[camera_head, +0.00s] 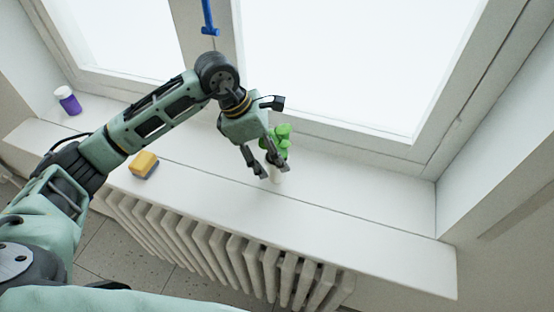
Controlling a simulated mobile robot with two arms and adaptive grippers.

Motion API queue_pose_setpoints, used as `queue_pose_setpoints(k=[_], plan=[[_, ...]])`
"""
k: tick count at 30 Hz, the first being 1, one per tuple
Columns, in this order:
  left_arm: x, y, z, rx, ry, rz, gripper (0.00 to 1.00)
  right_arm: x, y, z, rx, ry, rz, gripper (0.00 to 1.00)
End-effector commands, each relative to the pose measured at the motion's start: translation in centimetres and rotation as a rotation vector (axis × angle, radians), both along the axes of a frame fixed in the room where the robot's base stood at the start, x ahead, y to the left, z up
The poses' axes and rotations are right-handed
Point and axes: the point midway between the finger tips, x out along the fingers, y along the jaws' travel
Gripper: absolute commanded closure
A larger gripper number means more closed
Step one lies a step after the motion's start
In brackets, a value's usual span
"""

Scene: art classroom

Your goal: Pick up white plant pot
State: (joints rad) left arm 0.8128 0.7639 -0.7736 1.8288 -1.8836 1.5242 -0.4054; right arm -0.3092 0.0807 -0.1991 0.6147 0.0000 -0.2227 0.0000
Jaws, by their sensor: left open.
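The white plant pot (276,175) stands on the white window sill, with a green leafy plant (281,137) in it. The pot is small and partly hidden by the gripper. My left gripper (262,172) reaches down over the pot from the left, with its two dark fingers apart, one on the left of the pot and one in front of its right side. I cannot tell whether a finger touches the pot. My right gripper is not in view.
A yellow and grey sponge (144,164) lies on the sill left of the pot. A purple bottle with a white lid (69,101) stands at the far left. A radiator (230,250) is below the sill (370,235). The sill right of the pot is clear.

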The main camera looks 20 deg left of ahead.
Motion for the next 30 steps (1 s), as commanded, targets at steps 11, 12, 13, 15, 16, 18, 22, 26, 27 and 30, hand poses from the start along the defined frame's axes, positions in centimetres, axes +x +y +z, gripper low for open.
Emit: queue_pose_setpoints(k=[11,12,13,15,16,18,22,26,27,30], plan=[[0.4,-1.3,-3.2,0.0,0.0,-0.001,0.36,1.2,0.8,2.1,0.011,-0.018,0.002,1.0],[0.4,-1.3,-3.3,0.0,0.0,-0.001,0.36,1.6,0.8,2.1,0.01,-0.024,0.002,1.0],[0.4,-1.3,-3.3,0.0,0.0,-0.001,0.36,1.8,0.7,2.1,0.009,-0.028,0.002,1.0],[0.4,-1.3,-3.2,0.0,0.0,-0.001,0.36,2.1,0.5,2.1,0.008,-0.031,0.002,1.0],[0.4,-1.3,-3.2,0.0,0.0,-0.001,0.39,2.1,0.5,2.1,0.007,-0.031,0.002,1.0],[0.4,-1.3,-3.2,0.0,0.0,-0.001,0.45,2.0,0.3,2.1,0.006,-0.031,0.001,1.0],[0.4,-1.3,-3.2,0.0,0.0,-0.001,0.56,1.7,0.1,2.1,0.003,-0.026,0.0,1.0],[0.4,-1.3,-3.2,0.0,0.0,-0.001,0.68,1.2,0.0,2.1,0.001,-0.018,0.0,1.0],[0.4,-1.3,-3.2,0.0,0.0,0.0,0.71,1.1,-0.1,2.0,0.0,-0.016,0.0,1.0],[0.4,-1.3,-3.2,0.0,0.0,0.0,0.8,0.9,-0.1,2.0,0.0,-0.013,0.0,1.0]])
